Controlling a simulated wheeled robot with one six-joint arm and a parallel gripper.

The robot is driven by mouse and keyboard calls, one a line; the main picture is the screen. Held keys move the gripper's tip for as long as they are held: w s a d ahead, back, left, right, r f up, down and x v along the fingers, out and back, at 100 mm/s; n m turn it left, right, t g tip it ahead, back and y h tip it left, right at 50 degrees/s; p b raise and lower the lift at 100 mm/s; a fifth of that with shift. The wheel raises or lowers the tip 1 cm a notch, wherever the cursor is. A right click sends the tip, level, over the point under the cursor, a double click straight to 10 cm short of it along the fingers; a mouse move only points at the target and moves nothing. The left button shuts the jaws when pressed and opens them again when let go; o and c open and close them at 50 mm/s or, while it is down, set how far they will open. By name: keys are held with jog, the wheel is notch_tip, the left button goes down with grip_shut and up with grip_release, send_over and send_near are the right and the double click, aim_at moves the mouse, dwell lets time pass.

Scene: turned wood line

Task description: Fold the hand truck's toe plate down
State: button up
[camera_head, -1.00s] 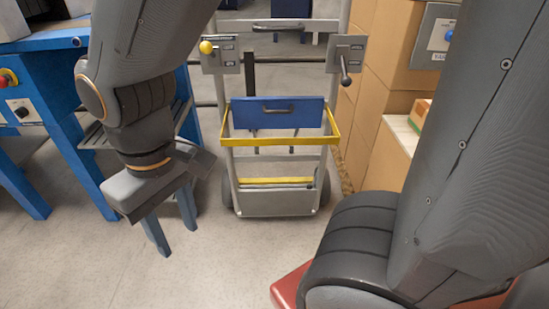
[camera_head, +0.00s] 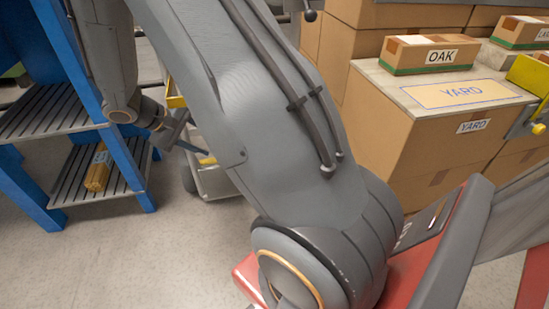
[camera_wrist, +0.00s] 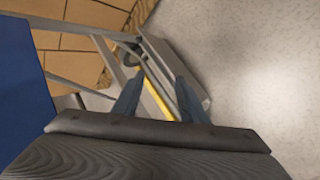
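The hand truck is mostly hidden behind my arm in the head view. Its toe plate (camera_head: 214,182) shows there as a grey panel low down, with a bit of yellow above it. In the wrist view the toe plate (camera_wrist: 178,65) is a grey panel beside a yellow strip (camera_wrist: 158,97), beyond my fingers. It looks folded up against the frame. My gripper (camera_wrist: 160,78) is open, its two fingers apart with nothing held between them. The yellow strip shows in the gap; I cannot tell whether a finger touches it. In the head view my gripper (camera_head: 185,142) is beside the truck.
A blue panel (camera_wrist: 25,110) fills the left of the wrist view. A blue rack (camera_head: 128,165) with slatted shelves stands left of the truck. Cardboard boxes (camera_head: 400,140) stand at the right, with an OAK box (camera_head: 430,56) on top. Grey floor (camera_head: 110,240) is clear in front.

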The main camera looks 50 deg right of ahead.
jog(key=s+d+f+m+g+b, duration=0.1)
jog(key=d+f+m+b, duration=0.3)
jog(key=d+f, duration=0.5)
jog(key=s+d+f+m+g+b, duration=0.1)
jog(key=s+d+f+m+b, duration=0.2)
jog(key=d, duration=1.3)
notch_tip(320, 180, down, 6)
jog(key=m+b, duration=0.2)
jog(key=b, duration=0.1)
jog(key=shift+s+d+m, duration=0.15)
jog(key=shift+s+m, duration=0.05)
jog(key=shift+m, duration=0.1)
jog(key=shift+r, duration=0.1)
grip_shut()
